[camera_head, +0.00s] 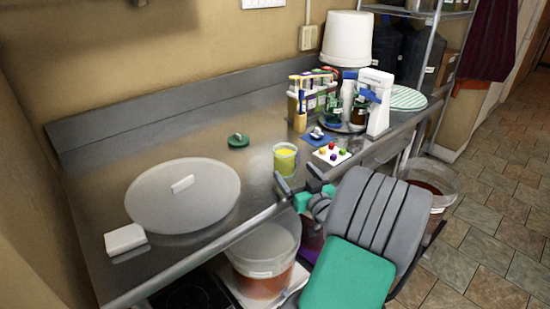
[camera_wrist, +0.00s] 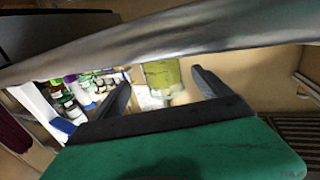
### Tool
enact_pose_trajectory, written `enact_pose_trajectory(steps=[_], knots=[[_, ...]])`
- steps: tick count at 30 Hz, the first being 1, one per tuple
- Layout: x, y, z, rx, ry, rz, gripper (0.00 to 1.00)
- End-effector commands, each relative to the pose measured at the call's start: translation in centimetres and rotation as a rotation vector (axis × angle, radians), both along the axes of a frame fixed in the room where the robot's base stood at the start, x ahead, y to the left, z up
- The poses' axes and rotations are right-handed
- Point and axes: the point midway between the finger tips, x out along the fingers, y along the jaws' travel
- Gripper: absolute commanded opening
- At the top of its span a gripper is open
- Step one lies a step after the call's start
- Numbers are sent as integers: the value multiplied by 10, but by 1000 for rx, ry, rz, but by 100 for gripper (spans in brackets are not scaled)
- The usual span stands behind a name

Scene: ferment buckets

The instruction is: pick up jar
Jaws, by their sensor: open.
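A clear jar with yellow contents (camera_head: 285,160) stands upright on the steel counter, near its front edge. My gripper (camera_head: 295,175) is open and empty at the counter's front edge, just in front of the jar and apart from it. In the wrist view the jar (camera_wrist: 163,75) appears between and beyond the two spread fingers of my gripper (camera_wrist: 161,80). The counter's edge crosses that view and hides part of the jar. A smaller dark brown jar (camera_head: 358,114) stands farther back right, beside a white dispenser.
The steel counter (camera_head: 90,195) holds a large round lid (camera_head: 160,205), a white block (camera_head: 125,239), a green lid (camera_head: 238,141) and a white tray with coloured knobs (camera_head: 331,155). A white bucket (camera_head: 347,38) and bottles crowd the back right. Another bucket (camera_head: 262,262) sits below the counter.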

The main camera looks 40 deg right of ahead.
Motion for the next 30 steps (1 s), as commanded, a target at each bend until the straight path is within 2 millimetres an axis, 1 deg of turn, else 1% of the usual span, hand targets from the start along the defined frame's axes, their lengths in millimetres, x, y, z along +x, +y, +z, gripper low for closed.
enact_pose_trajectory(steps=[8, 12, 15, 22, 30], knots=[[38, -7, 3, 0, 1, 7, 88], [63, -12, 4, 0, 1, 8, 88], [74, -16, 2, 2, 2, 6, 88], [75, -19, 1, 0, 1, 1, 88], [75, -18, 1, 0, 1, 2, 66]])
